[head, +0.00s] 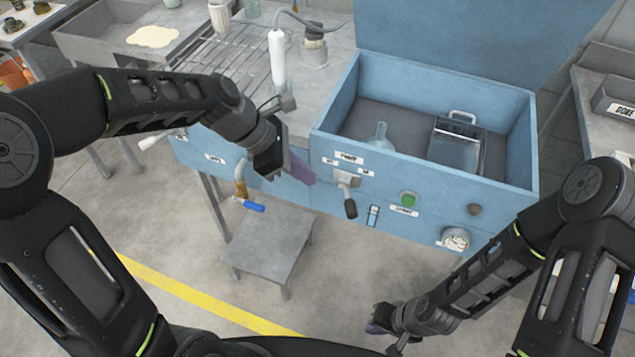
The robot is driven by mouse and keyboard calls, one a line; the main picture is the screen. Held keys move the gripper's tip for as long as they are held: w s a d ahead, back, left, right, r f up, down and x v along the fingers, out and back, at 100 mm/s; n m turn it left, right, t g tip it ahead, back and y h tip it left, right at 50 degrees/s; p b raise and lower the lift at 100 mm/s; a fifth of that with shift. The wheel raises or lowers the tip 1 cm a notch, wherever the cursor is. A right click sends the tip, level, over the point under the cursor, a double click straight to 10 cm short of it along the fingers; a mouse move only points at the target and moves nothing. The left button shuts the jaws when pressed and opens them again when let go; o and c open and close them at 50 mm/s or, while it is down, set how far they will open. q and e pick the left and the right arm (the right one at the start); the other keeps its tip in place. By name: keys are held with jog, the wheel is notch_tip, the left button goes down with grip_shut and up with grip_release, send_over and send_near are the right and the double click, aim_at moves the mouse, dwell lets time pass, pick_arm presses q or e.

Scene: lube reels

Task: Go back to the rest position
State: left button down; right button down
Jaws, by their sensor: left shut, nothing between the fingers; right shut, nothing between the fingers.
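My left gripper (301,170) has purple fingertips and is shut and empty. It is in front of the blue cabinet's front panel, to the left of the black-handled lever (349,205). Whether it touches the panel cannot be told. My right gripper (378,328) also has purple fingertips and is low at the bottom middle, over the floor and apart from the cabinet. It is partly hidden behind its own wrist, and nothing shows in it.
The open blue cabinet (345,95) holds a metal basket (456,145) and a clear funnel (380,135). A low grey stool (268,245) stands below a blue-handled valve (254,206). Side tables stand at left and right. Floor (330,285) in front is clear.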

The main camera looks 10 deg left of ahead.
pick_arm(q)
jog(key=shift+a+r, duration=0.2)
jog(key=shift+r, duration=0.1)
dwell(0.4)
jog(key=w+a+f+m+t+y, duration=0.25)
jog(key=w+f+m, duration=0.2)
jog(key=m, duration=0.35)
jog(key=s+d+f+m, duration=0.1)
jog(key=s+f+m, duration=0.1)
jog(key=f+m, duration=0.35)
jog(key=s+d+f+m, duration=0.2)
jog(key=f, duration=0.6)
jog(key=s+d+f+m+g, duration=0.2)
jog(key=s+f, duration=0.4)
jog(key=s, duration=0.3)
jog(key=s+d+f+m+g, duration=0.2)
jog(key=s+d+f, duration=0.2)
jog(key=s+f, duration=0.3)
jog(key=s, duration=0.3)
jog(key=shift+f, duration=0.3)
